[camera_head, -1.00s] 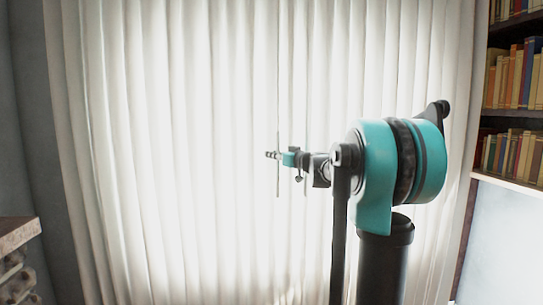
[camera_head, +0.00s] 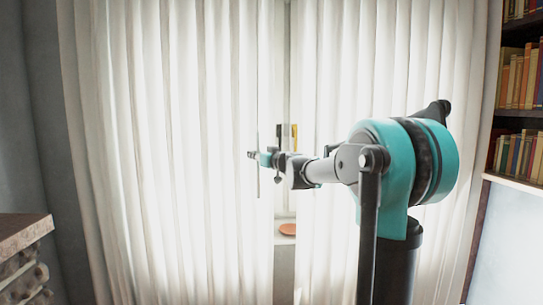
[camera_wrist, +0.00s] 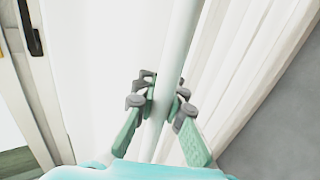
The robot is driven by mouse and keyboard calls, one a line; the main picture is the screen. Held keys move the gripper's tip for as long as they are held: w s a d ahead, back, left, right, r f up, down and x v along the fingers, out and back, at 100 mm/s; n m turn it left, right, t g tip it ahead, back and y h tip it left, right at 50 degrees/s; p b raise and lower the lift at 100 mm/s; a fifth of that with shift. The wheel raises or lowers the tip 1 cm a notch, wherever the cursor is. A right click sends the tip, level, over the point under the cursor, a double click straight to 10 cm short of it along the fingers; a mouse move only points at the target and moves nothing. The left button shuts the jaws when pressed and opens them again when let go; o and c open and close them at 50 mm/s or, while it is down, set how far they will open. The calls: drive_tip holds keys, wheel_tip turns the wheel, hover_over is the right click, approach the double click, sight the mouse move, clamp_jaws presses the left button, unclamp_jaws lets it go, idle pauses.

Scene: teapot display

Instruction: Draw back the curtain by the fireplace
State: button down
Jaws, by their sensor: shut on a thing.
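The white curtain (camera_head: 160,150) hangs in two panels with a narrow gap between them. The left panel is on the fireplace side, and the right panel (camera_head: 400,70) is behind my arm. My gripper (camera_head: 257,158) is at the left panel's inner edge, shut on a thin upright pale rod (camera_head: 258,188). In the wrist view the fingers (camera_wrist: 157,105) close around this pale rod (camera_wrist: 181,45), with curtain folds (camera_wrist: 255,60) to its right. The fireplace (camera_head: 22,255) shows only its stone corner and ledge at lower left.
In the gap are a window frame with a dark handle (camera_wrist: 30,28) and an orange-red round object (camera_head: 288,229) on a pale sill. A bookcase (camera_head: 517,110) stands at the right. Grey wall (camera_head: 30,120) lies left of the curtain.

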drive_tip(key=a, duration=4.7)
drive_tip(key=shift+a, duration=0.15)
drive_tip(key=c, duration=1.7)
unclamp_jaws()
drive_tip(key=v, duration=1.2)
